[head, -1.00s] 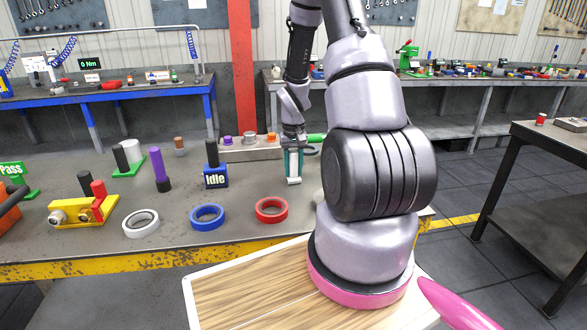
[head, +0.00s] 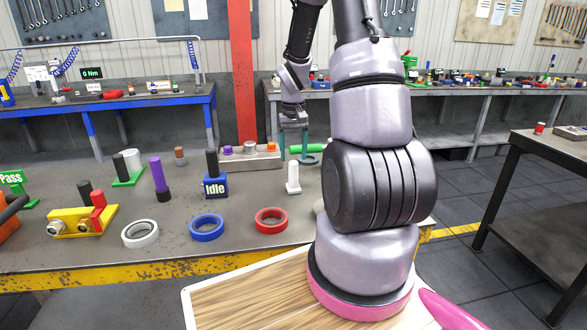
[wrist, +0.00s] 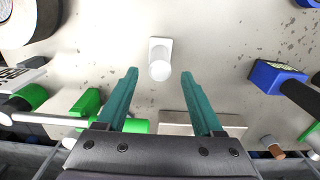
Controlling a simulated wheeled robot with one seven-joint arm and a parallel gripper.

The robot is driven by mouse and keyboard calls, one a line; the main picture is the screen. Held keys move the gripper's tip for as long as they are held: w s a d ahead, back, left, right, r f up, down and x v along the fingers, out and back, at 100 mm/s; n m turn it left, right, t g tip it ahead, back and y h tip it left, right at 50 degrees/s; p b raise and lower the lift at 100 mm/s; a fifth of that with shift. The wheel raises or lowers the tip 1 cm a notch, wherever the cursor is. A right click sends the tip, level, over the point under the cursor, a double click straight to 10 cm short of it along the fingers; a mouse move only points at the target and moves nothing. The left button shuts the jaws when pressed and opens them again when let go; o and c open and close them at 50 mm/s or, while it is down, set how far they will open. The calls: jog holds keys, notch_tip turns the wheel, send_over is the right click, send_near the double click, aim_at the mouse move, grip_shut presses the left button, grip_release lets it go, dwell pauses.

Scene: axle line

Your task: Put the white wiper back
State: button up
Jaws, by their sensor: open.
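The white wiper (head: 293,178) stands upright on the grey bench, behind the red ring and to the right of the blue "Idle" block. My gripper (head: 293,153) is open and empty, with its teal fingers above and just behind the wiper. In the wrist view the wiper (wrist: 160,60) lies just beyond the two spread fingertips of my gripper (wrist: 159,77), touching neither. Its round end faces the camera.
White (head: 140,242), blue (head: 207,237) and red (head: 271,229) rings lie along the bench's front. The "Idle" block (head: 215,190) stands left of the wiper. A grey tray (head: 246,163) with coloured pieces and a green cylinder (head: 309,148) are behind.

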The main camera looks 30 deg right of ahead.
notch_tip(320, 180, up, 2)
jog(key=shift+r, duration=0.1)
jog(key=s+a+r+t, duration=0.2)
jog(key=s+a+r, duration=0.2)
jog(key=s+r, duration=0.2)
jog(key=s+a+r+t+y, duration=0.1)
jog(key=s+a+r, duration=0.4)
jog(key=r, duration=0.6)
jog(key=s+a+r+m+t+y, duration=0.1)
jog(key=s+a+r+t, duration=0.3)
jog(key=s+r, duration=0.4)
jog(key=shift+s+a+r, duration=0.2)
jog(key=shift+s+r, duration=0.1)
jog(key=shift+r, duration=0.35)
